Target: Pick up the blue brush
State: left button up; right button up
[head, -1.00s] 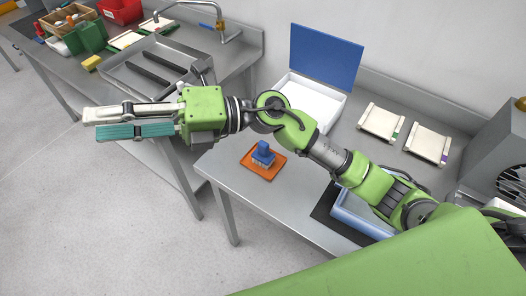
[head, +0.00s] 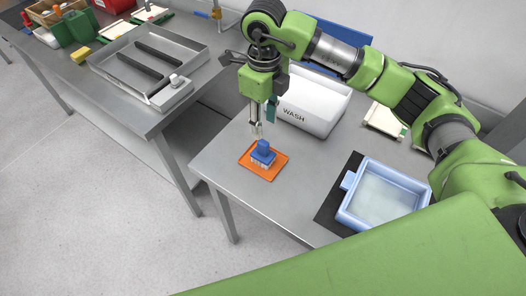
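The blue brush (head: 263,152) stands upright, bristles down, on a small orange mat (head: 250,165) near the left end of the metal table. My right gripper (head: 265,125) points down just above and behind the brush. Its two fingers, one pale and one teal, are apart with nothing seen between them. The pale fingertip is close to the top of the brush handle; I cannot tell if it touches. My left gripper is not in view.
A white bin marked WASH (head: 311,112) stands behind the gripper. A light-blue tray (head: 348,212) sits on a black mat (head: 328,210) to the right. A second table with a metal basin (head: 197,62) is at the left, across a gap.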

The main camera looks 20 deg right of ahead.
aim_at(263, 142)
notch_tip(263, 142, down, 6)
jog(key=shift+r+p, duration=0.1)
jog(key=shift+p, duration=0.55)
jog(key=shift+f+p, duration=0.35)
notch_tip(263, 142, down, 4)
jog(key=shift+w+a+r+p, duration=0.1)
jog(key=shift+r+p, duration=0.15)
jog(key=shift+p, duration=0.7)
jog(key=shift+f, duration=0.6)
grip_shut()
